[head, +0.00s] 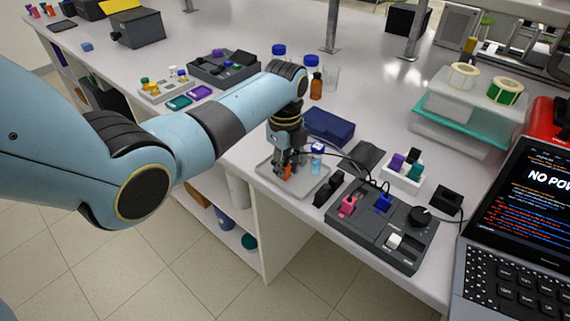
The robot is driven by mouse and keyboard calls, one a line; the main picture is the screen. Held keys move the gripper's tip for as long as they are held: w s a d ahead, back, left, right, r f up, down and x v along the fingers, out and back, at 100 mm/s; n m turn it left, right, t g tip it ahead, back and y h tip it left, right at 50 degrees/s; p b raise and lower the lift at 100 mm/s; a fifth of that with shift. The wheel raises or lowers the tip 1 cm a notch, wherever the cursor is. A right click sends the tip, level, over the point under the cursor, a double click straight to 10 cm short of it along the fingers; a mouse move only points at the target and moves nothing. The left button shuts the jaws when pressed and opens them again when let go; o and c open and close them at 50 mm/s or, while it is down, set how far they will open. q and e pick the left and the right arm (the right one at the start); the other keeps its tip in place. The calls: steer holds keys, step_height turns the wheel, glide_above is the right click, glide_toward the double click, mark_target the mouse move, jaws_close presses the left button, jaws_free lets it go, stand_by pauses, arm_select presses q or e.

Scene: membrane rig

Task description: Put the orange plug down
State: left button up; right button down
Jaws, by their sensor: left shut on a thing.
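My left gripper (284,171) points down over a pale grey tray (300,191) near the bench's front edge. It is shut on the small orange plug (288,170), which shows only partly beside the fingers. I cannot tell whether the plug touches the tray. A dark control box (375,233) stands right of the tray, with a pink plug (347,205), a blue plug (383,202), a white switch (394,241) and a black knob (419,216) on top. My right gripper is not in view.
A small white-capped bottle (317,155) and a black holder (329,188) stand close to the tray. A dark blue case (328,126) lies behind. A white block with coloured plugs (404,170) and a laptop (520,220) are to the right. Black cables loop near the gripper.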

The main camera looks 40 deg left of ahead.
mark_target(285, 162)
arm_select(q)
steer(key=shift+f, duration=0.15)
steer(key=o, duration=0.9)
steer(key=shift+c, duration=0.2)
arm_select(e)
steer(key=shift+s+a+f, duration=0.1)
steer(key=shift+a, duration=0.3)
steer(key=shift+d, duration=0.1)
arm_select(q)
steer(key=shift+r, duration=0.5)
step_height(285, 162, up, 11)
steer(key=shift+r, duration=0.2)
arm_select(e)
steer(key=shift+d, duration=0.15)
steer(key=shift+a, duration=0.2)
